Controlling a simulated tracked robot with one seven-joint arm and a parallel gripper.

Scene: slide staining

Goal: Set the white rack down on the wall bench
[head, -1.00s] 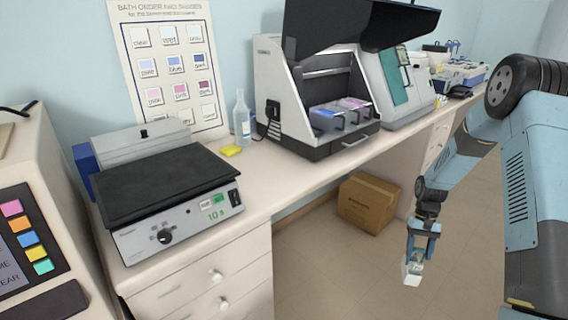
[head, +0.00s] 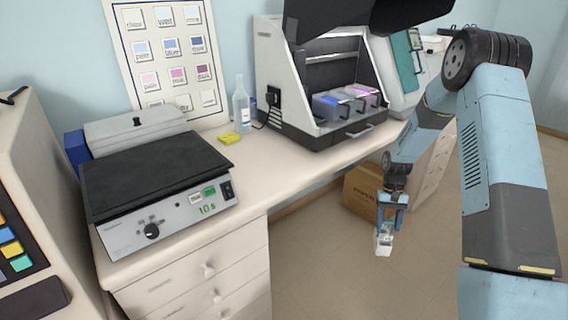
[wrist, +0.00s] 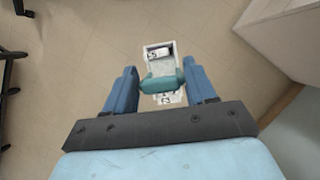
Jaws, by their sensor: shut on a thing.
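My gripper (head: 391,207) hangs at the end of the arm, low over the floor and right of the wall bench. It is shut on the white rack (head: 383,244), which hangs below the fingers. In the wrist view the white rack (wrist: 158,60) shows between the blue fingers (wrist: 162,88), with a teal part across it and small dark marks on it. The wall bench (head: 262,180) runs along the wall with a pale top and drawers below. The rack is apart from the bench and lower than its top.
Bare bench top lies between the hotplate and stainer. A cardboard box (head: 362,192) sits on the floor behind my gripper.

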